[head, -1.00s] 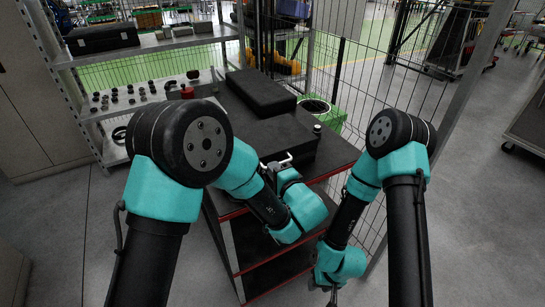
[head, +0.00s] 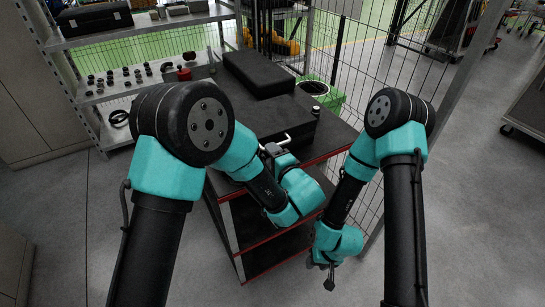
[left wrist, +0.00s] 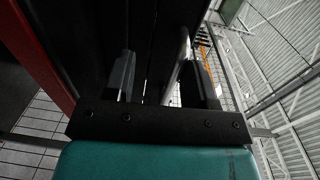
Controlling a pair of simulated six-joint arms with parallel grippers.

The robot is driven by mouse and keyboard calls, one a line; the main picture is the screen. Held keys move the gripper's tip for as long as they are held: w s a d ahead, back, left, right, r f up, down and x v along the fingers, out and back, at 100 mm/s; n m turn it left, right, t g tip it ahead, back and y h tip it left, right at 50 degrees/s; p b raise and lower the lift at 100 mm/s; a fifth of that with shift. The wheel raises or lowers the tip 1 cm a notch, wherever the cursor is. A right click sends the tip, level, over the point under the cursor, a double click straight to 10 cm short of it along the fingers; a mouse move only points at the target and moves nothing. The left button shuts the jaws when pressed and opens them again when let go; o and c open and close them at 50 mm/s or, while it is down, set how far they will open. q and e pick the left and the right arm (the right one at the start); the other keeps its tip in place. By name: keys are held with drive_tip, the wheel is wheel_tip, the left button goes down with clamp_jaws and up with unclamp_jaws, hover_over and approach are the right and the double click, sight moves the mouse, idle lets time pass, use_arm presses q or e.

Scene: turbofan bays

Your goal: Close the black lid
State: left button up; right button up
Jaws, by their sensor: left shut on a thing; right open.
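A flat black case (head: 268,112) lies on the cart top, with a silver handle (head: 282,139) at its near side. I take its top for the black lid, but cannot tell whether it is raised. My left gripper (head: 273,149) is shut on the silver handle; my arm hides part of the grip. In the left wrist view the handle (left wrist: 178,62) runs between the two fingers, close to the right one, against dark surfaces. My right gripper (head: 329,279) hangs open and empty in front of the cart's right side.
The cart (head: 338,137) has red-edged shelves. A second black box (head: 258,74) lies behind the case, and a small dark cylinder (head: 315,111) stands at its right. A shelf (head: 120,87) with small parts is at left; a mesh fence (head: 350,70) is close behind. Floor in front is clear.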

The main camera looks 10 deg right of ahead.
use_arm(q)
drive_tip(key=shift+a+f, duration=0.1)
drive_tip(key=shift+f, duration=0.05)
drive_tip(key=shift+r, duration=0.25)
drive_tip(key=r, duration=0.3)
drive_tip(key=shift+s+r, duration=0.1)
drive_tip(key=shift+s, duration=0.2)
drive_tip(key=s+a+r, duration=0.1)
drive_tip(key=s+a, duration=0.2)
drive_tip(key=s, duration=1.2)
drive_tip(key=shift+r, duration=0.25)
